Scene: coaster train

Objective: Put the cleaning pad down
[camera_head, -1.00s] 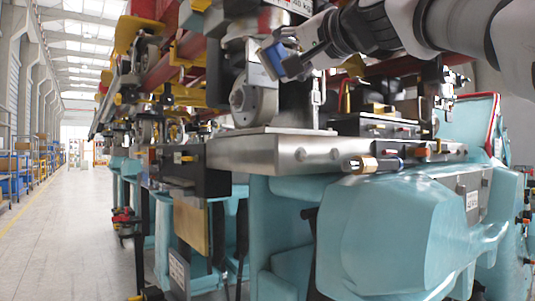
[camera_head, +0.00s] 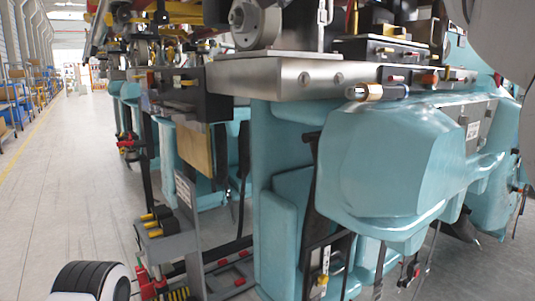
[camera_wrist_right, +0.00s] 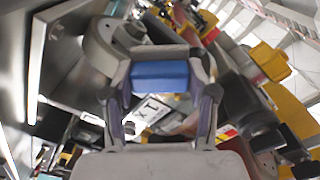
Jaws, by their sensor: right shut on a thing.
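The cleaning pad is a blue block (camera_wrist_right: 160,77) in the right wrist view. My right gripper (camera_wrist_right: 160,88) is shut on it, with a finger at each side. The pad is held up close to the coaster train's metal parts; whether it touches any of them cannot be told. In the head view neither the pad nor my right gripper shows now. My left gripper is in neither view.
The coaster train's teal seats (camera_head: 385,165) fill the middle and right. A metal plate (camera_head: 285,77) with a wheel (camera_head: 255,22) on it lies above them. Free grey floor (camera_head: 65,180) runs along the left, with shelves (camera_head: 18,90) beyond.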

